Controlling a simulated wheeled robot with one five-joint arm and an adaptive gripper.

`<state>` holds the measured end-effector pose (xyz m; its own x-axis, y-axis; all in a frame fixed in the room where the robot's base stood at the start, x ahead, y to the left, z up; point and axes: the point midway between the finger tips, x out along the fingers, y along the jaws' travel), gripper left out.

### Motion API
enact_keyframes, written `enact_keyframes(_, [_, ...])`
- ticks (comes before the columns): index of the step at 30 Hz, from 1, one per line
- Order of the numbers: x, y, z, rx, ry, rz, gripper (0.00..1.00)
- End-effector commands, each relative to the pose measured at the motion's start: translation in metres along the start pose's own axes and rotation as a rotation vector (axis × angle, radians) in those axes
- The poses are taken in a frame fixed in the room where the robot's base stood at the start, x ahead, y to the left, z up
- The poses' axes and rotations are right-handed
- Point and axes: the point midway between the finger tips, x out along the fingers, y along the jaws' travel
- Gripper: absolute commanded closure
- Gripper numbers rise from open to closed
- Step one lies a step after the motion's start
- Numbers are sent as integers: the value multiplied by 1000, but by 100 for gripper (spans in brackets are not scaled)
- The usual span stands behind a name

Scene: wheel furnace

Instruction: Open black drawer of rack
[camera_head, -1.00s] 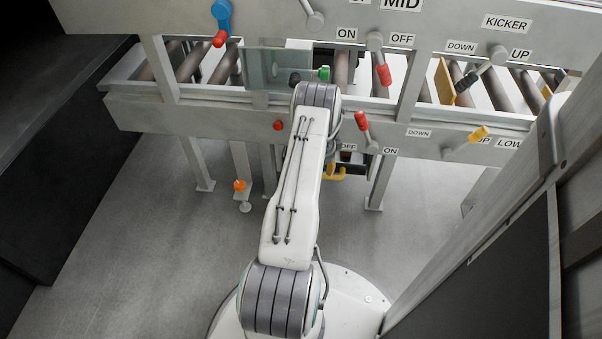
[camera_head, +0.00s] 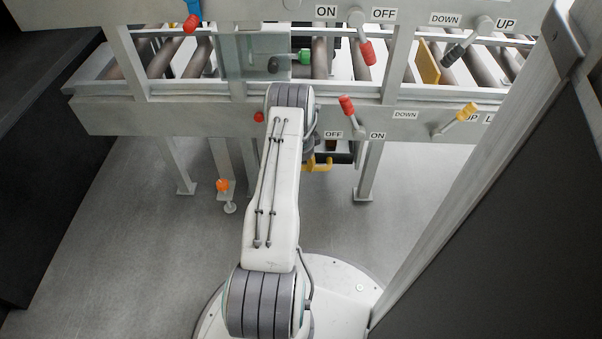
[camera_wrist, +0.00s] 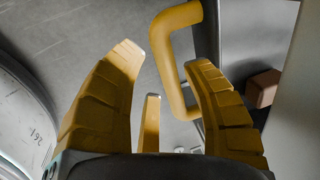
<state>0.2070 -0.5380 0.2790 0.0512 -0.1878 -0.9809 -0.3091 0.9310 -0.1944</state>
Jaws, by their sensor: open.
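In the wrist view, my gripper (camera_wrist: 165,58) is open, with its yellow fingers spread and nothing held. A yellow bent handle (camera_wrist: 168,72) shows between and just beyond the fingertips, close to the right finger; whether they touch I cannot tell. The handle joins a dark open box, seemingly the drawer (camera_wrist: 207,38), with a brown block (camera_wrist: 263,88) inside. In the head view, my forearm hides most of the gripper. A yellow shape shows below the conveyor beam beside a dark box (camera_head: 342,157); I cannot tell whether it is handle or finger.
A conveyor frame (camera_head: 190,115) with rollers and labelled levers crosses the back, close above the work spot. A red-tipped lever (camera_head: 348,107) stands just right of my arm. A tall dark panel (camera_head: 500,200) with a grey post closes the right side. Floor (camera_head: 130,220) is free at left.

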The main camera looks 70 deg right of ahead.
Motion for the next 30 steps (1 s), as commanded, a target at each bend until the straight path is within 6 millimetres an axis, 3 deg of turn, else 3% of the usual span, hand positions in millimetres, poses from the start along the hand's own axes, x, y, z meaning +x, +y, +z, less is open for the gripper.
enact_keyframes(9, [30, 0, 0, 0, 0, 1, 56])
enact_keyframes(20, [32, 0, 0, 0, 0, 0, 54])
enact_keyframes(30, [32, 0, 0, 0, 0, 0, 84])
